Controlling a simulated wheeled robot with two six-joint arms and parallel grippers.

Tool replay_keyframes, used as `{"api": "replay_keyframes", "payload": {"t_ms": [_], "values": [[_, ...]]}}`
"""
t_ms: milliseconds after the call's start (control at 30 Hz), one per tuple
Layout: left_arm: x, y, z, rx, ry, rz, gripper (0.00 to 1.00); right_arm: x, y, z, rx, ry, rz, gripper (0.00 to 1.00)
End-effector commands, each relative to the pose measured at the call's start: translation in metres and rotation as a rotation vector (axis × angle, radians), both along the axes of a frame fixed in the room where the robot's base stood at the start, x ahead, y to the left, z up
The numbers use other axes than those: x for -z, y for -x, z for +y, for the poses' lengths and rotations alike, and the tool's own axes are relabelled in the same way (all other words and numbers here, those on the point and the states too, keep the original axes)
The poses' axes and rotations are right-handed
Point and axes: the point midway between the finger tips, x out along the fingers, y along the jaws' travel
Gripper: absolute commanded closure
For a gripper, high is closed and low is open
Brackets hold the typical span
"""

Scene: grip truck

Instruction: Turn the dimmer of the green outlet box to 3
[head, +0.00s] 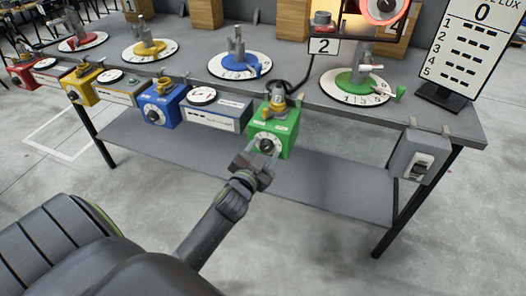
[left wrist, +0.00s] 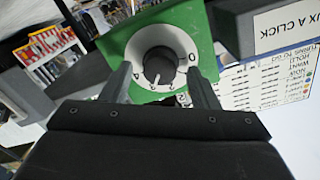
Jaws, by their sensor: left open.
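The green outlet box (head: 275,135) hangs on the front edge of the bench in the head view. Its dimmer, a dark knob on a white numbered dial, faces me and shows in the left wrist view (left wrist: 160,68). Several digits, among them 0 and 4, are readable around the dial; the exact setting is hard to tell. My left gripper (head: 258,160) is right in front of the box. Its two fingers are open, one on each side of the dial in the left wrist view (left wrist: 160,88). I cannot tell whether they touch it. My right gripper is not in view.
A blue box (head: 160,108), a yellow box (head: 82,87) and a red box (head: 22,73) hang farther left along the bench edge. A grey switch box (head: 417,158) hangs at the right. A display reading 0 (head: 470,45) stands on the bench. The floor in front is clear.

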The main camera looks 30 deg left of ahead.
Motion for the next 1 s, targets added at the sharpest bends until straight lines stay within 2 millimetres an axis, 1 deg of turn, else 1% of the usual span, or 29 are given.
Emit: {"api": "replay_keyframes", "payload": {"t_ms": [167, 267, 367, 800, 1000], "values": [[0.000, 0.002, 0.000, 0.000, 0.000, 0.001, 0.45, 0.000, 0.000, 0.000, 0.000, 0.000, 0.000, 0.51], [0.001, 0.009, -0.002, 0.000, 0.001, 0.002, 0.45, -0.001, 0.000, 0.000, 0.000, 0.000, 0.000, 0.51], [0.000, 0.024, -0.005, -0.001, 0.002, 0.003, 0.45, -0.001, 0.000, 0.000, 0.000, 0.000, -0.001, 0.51], [-0.003, 0.111, -0.022, -0.002, 0.003, 0.004, 0.45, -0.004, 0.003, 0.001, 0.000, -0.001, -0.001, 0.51], [-0.005, 0.145, -0.028, -0.003, 0.003, 0.004, 0.45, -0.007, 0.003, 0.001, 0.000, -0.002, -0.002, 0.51]]}}
